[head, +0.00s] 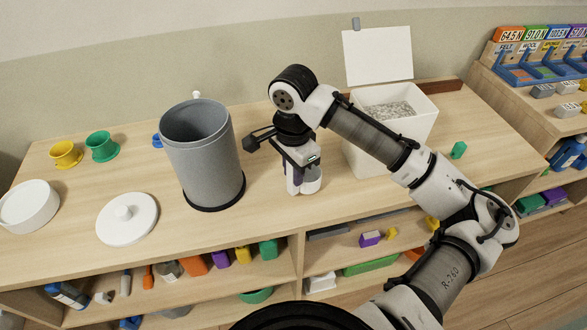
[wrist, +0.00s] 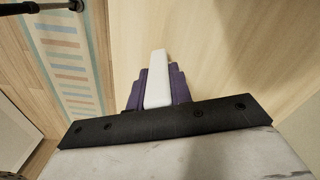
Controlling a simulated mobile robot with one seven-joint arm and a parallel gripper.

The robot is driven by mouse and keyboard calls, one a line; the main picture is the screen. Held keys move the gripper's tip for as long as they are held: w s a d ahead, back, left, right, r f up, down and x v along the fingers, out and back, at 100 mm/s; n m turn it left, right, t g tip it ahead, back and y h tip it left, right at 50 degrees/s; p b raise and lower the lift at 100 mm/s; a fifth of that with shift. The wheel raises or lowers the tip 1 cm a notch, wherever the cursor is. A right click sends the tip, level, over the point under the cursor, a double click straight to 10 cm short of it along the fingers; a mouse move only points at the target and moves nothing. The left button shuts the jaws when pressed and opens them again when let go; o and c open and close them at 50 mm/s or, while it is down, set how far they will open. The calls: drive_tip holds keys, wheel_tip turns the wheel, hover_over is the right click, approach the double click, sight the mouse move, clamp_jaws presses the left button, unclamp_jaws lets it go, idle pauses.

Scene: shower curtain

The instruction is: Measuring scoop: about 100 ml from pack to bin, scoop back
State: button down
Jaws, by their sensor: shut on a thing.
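My gripper (head: 303,185) points down, low over the wooden counter, between the bin and the pack. In the wrist view its purple-padded fingers (wrist: 157,88) are shut on a white bar (wrist: 157,75), which looks like the scoop's handle. The scoop's bowl is not visible, and I cannot tell whether it holds anything. The grey cylindrical bin (head: 210,165) stands upright and open to the left of my gripper. The pack, an open white box (head: 365,160) with grey granules (head: 392,110) inside, stands to the right, partly hidden behind my arm.
A white round lid (head: 127,217) lies left of the bin. Yellow (head: 66,154) and green (head: 102,146) cups and a white dish (head: 28,206) stand further left. The box's raised white lid (head: 378,54) is behind it. A green block (head: 458,150) lies at right. Shelves below hold several items.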

drive_tip(key=shift+f, duration=0.65)
drive_tip(key=c, duration=1.2)
unclamp_jaws()
wheel_tip(320, 180, up, 9)
drive_tip(key=p, duration=0.9)
drive_tip(key=shift+r, duration=0.15)
